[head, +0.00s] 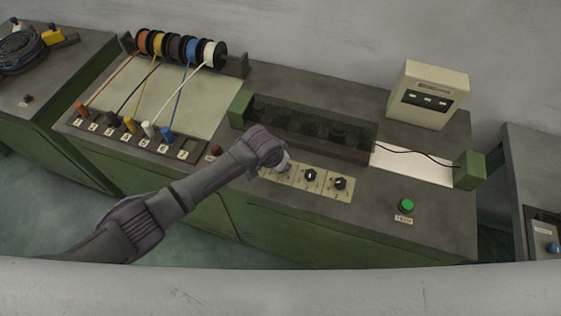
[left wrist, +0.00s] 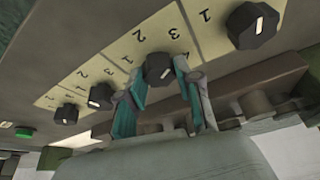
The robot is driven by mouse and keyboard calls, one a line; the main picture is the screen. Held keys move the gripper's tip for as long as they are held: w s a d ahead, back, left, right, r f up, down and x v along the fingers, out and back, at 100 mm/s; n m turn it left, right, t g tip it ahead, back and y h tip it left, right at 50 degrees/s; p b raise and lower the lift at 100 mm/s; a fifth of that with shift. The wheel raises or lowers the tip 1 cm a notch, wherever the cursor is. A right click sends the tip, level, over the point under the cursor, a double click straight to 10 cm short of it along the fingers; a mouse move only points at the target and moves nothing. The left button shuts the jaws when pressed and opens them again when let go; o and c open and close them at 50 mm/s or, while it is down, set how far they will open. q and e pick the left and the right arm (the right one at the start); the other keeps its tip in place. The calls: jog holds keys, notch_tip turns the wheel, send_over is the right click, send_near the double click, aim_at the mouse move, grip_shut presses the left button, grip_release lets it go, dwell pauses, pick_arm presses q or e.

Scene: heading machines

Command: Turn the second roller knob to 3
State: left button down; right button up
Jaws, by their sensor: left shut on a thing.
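In the left wrist view a row of black roller knobs with white pointer marks sits on cream number plates. My left gripper (left wrist: 159,72) is shut on the second roller knob (left wrist: 158,68), with teal fingers on either side of it. Digits, among them 2 and 3, show around this knob; its pointer's exact setting is hard to read. The first knob (left wrist: 252,25) is beside it and larger in this view. In the head view my left gripper (head: 284,166) hides the held knob and the first one; the third (head: 310,175) and fourth (head: 340,183) knobs show. My right gripper is not in view.
A dark covered roller trough (head: 310,128) lies just behind the knobs. A green button (head: 407,205) is to the right. Wire spools (head: 180,48), numbered coloured pegs (head: 129,124) and a cream meter box (head: 428,95) stand on the bench. Bench top around the button is clear.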

pick_arm(q)
jog(key=c, duration=0.8)
grip_release()
jog(key=shift+r, duration=0.3)
jog(key=v, duration=1.1)
jog(key=shift+s+a+r, duration=0.15)
jog(key=shift+s, duration=0.05)
jog(key=shift+s, duration=0.1)
